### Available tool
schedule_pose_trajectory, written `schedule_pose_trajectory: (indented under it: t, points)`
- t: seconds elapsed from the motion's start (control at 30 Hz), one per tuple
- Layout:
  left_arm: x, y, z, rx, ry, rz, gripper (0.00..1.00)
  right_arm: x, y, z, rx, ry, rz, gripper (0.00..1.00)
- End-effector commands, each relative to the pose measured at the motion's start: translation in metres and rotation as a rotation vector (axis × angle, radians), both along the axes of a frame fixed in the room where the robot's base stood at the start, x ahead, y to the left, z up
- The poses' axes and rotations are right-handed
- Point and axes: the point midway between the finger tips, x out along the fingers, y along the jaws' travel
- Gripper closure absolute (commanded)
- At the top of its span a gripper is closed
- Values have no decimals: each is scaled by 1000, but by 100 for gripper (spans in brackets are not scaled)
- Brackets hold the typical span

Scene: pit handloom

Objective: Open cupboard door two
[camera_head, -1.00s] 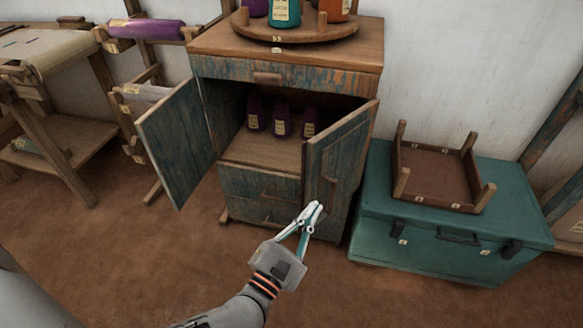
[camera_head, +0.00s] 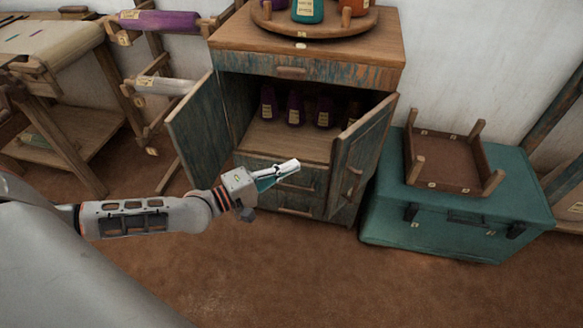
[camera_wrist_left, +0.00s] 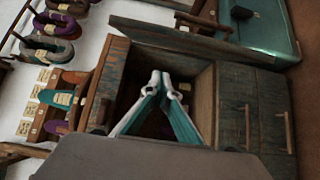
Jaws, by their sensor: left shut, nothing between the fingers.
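A wooden cupboard (camera_head: 250,45) with worn blue-green paint stands in the head view. Its left door (camera_head: 203,125) and right door (camera_head: 362,150) both stand open. I cannot tell which is numbered two. The right door has a wooden handle on its outer face; it also shows at the top of the left wrist view (camera_wrist_left: 185,42). My left gripper (camera_head: 293,167) is shut and empty, in front of the drawers below the opening, left of the right door and apart from it. Its fingertips also show in the left wrist view (camera_wrist_left: 163,78). My right gripper is not in view.
Several purple bottles (camera_head: 294,108) stand inside the cupboard. A round turntable (camera_head: 310,33) with bottles sits on top. A teal chest (camera_head: 450,238) carrying an upturned stool (camera_head: 445,160) stands close to the right door. Wooden loom frames are at left. The floor in front is clear.

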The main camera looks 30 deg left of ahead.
Motion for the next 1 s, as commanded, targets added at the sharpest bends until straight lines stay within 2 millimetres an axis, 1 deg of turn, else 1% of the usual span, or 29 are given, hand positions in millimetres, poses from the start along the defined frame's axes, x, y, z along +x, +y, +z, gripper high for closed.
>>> schedule_pose_trajectory:
  t: [0.03, 0.1, 0.3, 0.4, 0.43, 0.57, 0.73, 1.0]
  points:
    - [10, -5, 0, -3, -2, 2, 100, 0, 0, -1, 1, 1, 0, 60]
    - [22, -12, 0, -4, -3, 1, 100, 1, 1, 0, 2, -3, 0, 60]
    - [53, -30, -1, -4, 0, 1, 100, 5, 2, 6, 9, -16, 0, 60]
    - [66, -38, 0, -4, -1, 0, 100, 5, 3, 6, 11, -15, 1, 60]
    - [62, -44, 2, -5, -1, -1, 100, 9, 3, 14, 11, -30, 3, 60]
    - [58, -59, 6, -6, -6, 1, 100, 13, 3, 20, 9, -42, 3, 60]
    - [54, -71, 3, -4, -3, 1, 100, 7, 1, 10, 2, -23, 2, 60]
    - [52, -74, 0, -1, 0, 1, 100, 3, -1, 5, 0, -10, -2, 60]
